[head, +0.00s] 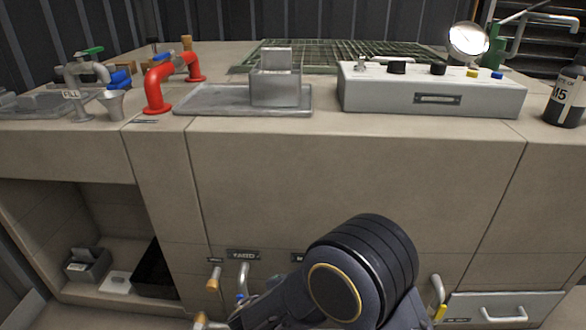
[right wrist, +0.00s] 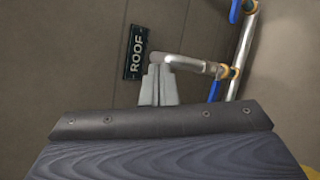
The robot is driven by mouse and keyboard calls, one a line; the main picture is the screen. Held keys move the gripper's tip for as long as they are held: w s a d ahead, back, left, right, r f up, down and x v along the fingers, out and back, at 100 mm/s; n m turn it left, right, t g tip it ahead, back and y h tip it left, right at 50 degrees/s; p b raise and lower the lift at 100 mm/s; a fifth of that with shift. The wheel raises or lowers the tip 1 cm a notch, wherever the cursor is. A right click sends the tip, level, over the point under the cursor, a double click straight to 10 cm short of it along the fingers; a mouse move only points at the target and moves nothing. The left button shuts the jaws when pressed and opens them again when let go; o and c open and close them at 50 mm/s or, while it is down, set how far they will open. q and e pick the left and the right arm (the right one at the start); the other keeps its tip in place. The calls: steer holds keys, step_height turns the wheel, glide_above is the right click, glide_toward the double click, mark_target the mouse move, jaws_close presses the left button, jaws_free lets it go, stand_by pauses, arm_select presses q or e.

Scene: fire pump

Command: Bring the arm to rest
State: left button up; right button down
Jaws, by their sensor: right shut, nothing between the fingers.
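My right arm (head: 350,275) reaches in from the bottom of the head view, low in front of the beige cabinet. Its gripper is hidden or cut off there. In the right wrist view my right gripper (right wrist: 158,86) is shut, its pale grey fingers together with nothing between them. The fingertips overlap the end of a metal pipe (right wrist: 190,64) beside a dark ROOF label (right wrist: 137,53). I cannot tell whether they touch the pipe. My left gripper is in neither view.
The beige cabinet front (head: 350,180) stands close ahead, with a YARD label (head: 243,255) and several pipe handles low down. On top are a red pipe (head: 158,88), a metal tray (head: 205,98), a grey control box (head: 430,95) and a dark bottle (head: 567,97).

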steer(key=s+d+r+m+g+y, duration=0.1)
steer(key=s+d+r+m+g, duration=0.4)
steer(key=d, duration=0.5)
steer(key=s+d+r+m+g+y, duration=0.1)
steer(key=s+d+r+m+g, duration=0.25)
steer(key=s+d+m, duration=0.4)
steer(key=s+d+r+m+t+y+p, duration=0.1)
steer(key=s+r+m+t+y, duration=0.1)
steer(key=s+r+m+y, duration=0.3)
steer(key=s+d+r+m+t+y+p, duration=0.1)
steer(key=s+r+m+t+y, duration=0.15)
steer(key=s, duration=0.45)
step_height(320, 180, up, 38)
steer(key=p, duration=3.8)
steer(key=shift+f+g, duration=0.2)
steer(key=shift+g, duration=0.1)
